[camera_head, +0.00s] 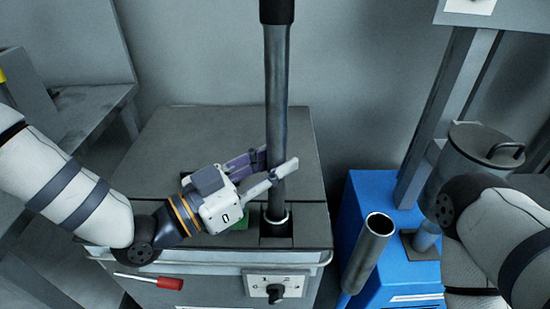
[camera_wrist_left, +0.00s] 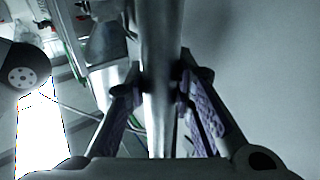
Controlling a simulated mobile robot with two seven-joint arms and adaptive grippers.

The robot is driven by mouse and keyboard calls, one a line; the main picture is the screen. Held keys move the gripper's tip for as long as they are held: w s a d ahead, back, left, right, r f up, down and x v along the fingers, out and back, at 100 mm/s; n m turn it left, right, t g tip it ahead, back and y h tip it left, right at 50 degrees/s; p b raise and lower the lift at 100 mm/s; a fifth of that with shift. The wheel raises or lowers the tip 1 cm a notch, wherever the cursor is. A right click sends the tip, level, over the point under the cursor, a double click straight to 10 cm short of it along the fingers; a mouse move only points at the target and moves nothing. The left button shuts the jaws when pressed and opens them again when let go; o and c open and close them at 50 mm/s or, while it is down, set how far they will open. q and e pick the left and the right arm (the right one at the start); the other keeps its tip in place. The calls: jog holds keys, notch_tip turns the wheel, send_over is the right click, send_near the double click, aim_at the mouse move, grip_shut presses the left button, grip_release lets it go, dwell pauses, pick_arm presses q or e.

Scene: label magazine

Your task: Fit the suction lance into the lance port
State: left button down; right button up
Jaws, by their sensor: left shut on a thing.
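The suction lance (camera_head: 276,110) is a long grey metal tube with a black upper part, standing nearly upright. My left gripper (camera_head: 268,167) is shut on its lower part, with purple pads on the fingers. In the left wrist view the lance (camera_wrist_left: 157,60) runs between the two fingers of the left gripper (camera_wrist_left: 160,88). The lance port (camera_head: 276,241) is a dark square opening in the top of the grey cabinet, near its front edge. The lance's lower end meets a pale ring at this opening; how deep it sits cannot be told. My right gripper is out of view.
To the right, an open metal tube (camera_head: 368,250) stands by a blue box (camera_head: 405,275), near a grey lidded canister (camera_head: 470,165). A grey wall is behind.

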aim_at(268, 139)
pick_arm(q)
jog(key=shift+f+b, duration=1.65)
jog(key=shift+f, duration=1.85)
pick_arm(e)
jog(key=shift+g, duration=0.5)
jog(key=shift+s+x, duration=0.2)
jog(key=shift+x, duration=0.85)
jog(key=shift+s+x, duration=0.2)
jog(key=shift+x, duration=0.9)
pick_arm(q)
jog(key=shift+r+p, duration=3.45)
jog(key=shift+r, duration=2.85)
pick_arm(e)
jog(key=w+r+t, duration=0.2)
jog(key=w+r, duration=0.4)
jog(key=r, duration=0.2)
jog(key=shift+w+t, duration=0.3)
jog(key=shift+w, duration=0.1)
pick_arm(q)
jog(key=shift+p, duration=0.3)
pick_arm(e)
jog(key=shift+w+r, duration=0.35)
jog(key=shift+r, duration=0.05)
pick_arm(q)
jog(key=shift+f, duration=0.1)
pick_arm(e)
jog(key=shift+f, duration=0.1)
